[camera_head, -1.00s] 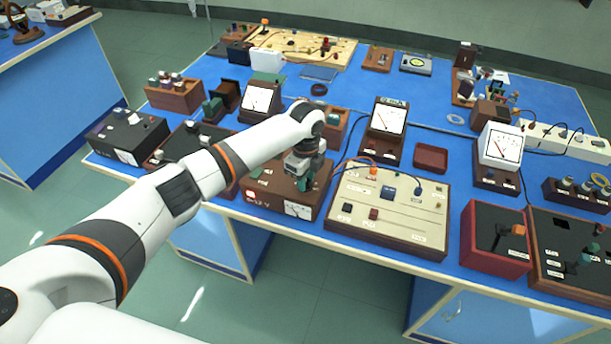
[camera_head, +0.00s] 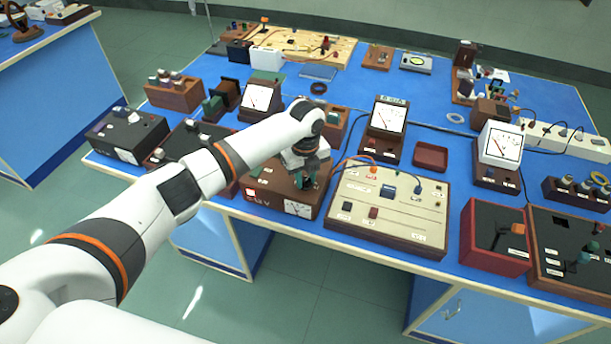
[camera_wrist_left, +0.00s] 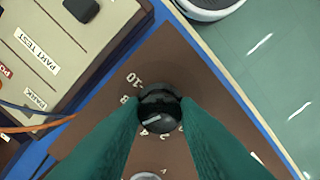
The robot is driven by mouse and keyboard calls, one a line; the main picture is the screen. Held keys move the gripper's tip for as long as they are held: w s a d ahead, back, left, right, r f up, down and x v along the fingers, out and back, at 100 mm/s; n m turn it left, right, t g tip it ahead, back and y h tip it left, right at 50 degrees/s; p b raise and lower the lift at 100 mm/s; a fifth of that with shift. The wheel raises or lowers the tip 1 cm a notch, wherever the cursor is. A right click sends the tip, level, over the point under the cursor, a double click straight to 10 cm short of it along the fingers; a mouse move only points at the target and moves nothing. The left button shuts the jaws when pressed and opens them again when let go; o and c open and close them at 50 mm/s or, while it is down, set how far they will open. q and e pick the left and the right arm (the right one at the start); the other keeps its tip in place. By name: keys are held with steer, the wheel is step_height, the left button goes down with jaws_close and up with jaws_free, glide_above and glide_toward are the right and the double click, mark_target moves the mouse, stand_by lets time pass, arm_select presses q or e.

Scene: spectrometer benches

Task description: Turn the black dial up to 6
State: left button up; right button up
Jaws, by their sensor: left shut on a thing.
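The black dial (camera_wrist_left: 158,110) sits on the sloping brown top of a power supply box, with white numbers around it; 10 and 8 are legible to its upper left. A pale pointer mark on the dial points to the lower left, but I cannot tell its exact reading. My left gripper (camera_wrist_left: 160,106) is shut on the dial, one green finger on each side. In the head view the gripper (camera_head: 307,180) reaches down onto the brown box (camera_head: 270,190), hiding the dial. The fingers hide some numbers. My right gripper is not in view.
A cream circuit board (camera_head: 390,212) stands just right of the box, with orange and blue leads near the gripper. A dark-topped unit (camera_head: 190,150) is to the left under my arm. A meter (camera_head: 388,120) stands behind. The bench's front edge is close.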

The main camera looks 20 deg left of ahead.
mark_target(306, 180)
arm_select(q)
steer(key=shift+r, duration=0.1)
steer(key=o, duration=1)
steer(key=shift+c, duration=0.2)
step_height(306, 180, up, 12)
steer(key=b, duration=0.2)
steer(key=shift+b, duration=0.35)
